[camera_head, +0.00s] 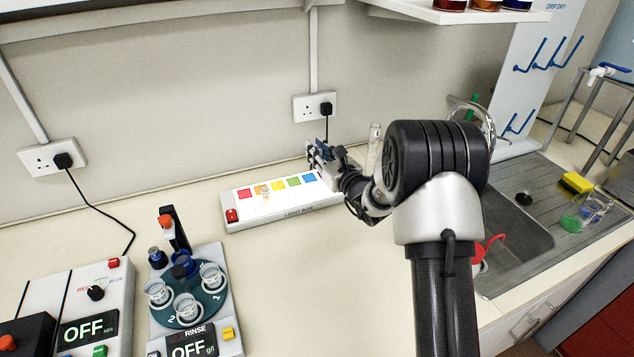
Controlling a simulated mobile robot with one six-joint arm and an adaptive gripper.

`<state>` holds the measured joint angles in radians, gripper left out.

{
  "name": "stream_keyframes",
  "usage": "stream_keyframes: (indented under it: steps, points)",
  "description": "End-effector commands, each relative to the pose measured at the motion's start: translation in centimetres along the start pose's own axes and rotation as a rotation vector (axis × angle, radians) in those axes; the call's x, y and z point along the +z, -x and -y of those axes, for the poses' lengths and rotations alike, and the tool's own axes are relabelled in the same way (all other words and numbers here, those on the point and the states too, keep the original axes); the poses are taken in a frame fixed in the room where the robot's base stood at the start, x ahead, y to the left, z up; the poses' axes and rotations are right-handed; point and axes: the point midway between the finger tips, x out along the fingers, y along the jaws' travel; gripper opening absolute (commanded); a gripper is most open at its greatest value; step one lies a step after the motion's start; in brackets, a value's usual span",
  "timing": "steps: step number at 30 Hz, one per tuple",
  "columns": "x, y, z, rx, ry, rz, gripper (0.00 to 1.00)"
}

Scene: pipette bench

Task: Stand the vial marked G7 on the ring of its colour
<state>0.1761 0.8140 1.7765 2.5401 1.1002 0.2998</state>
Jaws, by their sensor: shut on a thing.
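My gripper (318,152) is above the back right end of the white light box (290,215). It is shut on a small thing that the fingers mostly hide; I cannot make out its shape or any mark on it. I cannot read G7 anywhere in view. No coloured rings can be made out. My arm covers the bench to the right of the light box.
A clear glass tube (374,140) stands behind my arm. A rinse unit (222,300) with several cups and another device reading OFF (110,300) stand at front left. A sink (515,235) is at right, a shelf (460,14) above. The bench before the light box is clear.

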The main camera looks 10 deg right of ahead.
Motion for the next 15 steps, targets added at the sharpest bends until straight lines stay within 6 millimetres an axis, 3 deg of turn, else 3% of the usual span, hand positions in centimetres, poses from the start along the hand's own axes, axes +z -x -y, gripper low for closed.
stream_keyframes:
  steps: [1, 3, 11, 15]
  points:
    - [-1.6, 0.0, 0.0, 0.0, -0.002, -0.001, 0.0]
    - [-2.9, 0.0, 0.0, 0.0, -0.001, -0.001, 0.0]
    - [-4.8, 0.0, 0.0, 0.0, 0.0, 0.002, 0.0]
    - [-6.8, 0.0, 0.0, 0.0, -0.002, -0.001, 0.0]
